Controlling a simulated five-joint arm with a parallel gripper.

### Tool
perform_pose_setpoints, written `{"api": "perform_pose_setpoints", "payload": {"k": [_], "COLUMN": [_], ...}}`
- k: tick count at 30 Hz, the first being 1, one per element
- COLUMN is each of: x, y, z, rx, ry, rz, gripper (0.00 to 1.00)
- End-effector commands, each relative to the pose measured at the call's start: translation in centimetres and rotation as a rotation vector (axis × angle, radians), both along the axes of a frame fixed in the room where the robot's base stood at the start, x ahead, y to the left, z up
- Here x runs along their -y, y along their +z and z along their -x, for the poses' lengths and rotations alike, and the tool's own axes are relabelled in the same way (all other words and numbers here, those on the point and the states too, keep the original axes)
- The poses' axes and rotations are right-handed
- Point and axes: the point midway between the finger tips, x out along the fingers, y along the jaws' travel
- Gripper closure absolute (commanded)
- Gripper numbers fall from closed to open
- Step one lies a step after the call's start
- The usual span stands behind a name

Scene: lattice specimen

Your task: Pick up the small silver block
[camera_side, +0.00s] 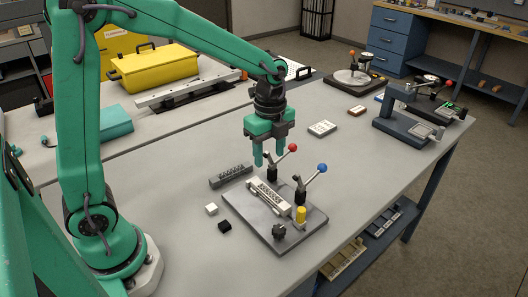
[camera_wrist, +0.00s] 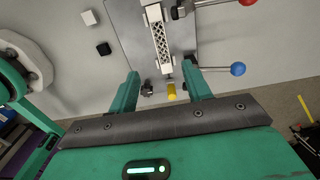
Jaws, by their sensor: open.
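A small pale, whitish block (camera_side: 211,209) lies on the grey table beside the fixture plate (camera_side: 255,228). It also shows at the top left of the wrist view (camera_wrist: 89,17). A small black block (camera_side: 225,226) lies close to it, nearer the plate, and shows in the wrist view (camera_wrist: 103,48). I cannot make out a clearly silver small block. My gripper (camera_side: 269,160) is open and empty, pointing down above the back of the fixture. In the wrist view its fingers (camera_wrist: 160,69) are apart, with both small blocks to the left.
The fixture holds a white lattice bar (camera_wrist: 158,35) and has red (camera_side: 293,147) and blue (camera_side: 323,168) ball levers and a yellow peg (camera_side: 301,214). Table left of the small blocks is clear.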

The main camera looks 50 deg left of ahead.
Motion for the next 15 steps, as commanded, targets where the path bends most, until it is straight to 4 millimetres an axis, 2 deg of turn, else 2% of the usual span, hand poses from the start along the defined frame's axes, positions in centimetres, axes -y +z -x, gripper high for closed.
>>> {"api": "perform_pose_setpoints", "payload": {"k": [4,8,15], "x": [-1.2,-2.9,-6.2], "y": [-0.8,-2.1,-5.0], "z": [1.2,3.2,8.5], "rx": [-0.001,-0.002,-0.002], "ry": [0.004,0.006,0.006], "rz": [0.0,0.0,0.0], "gripper": [0.51,0.51,0.51]}}
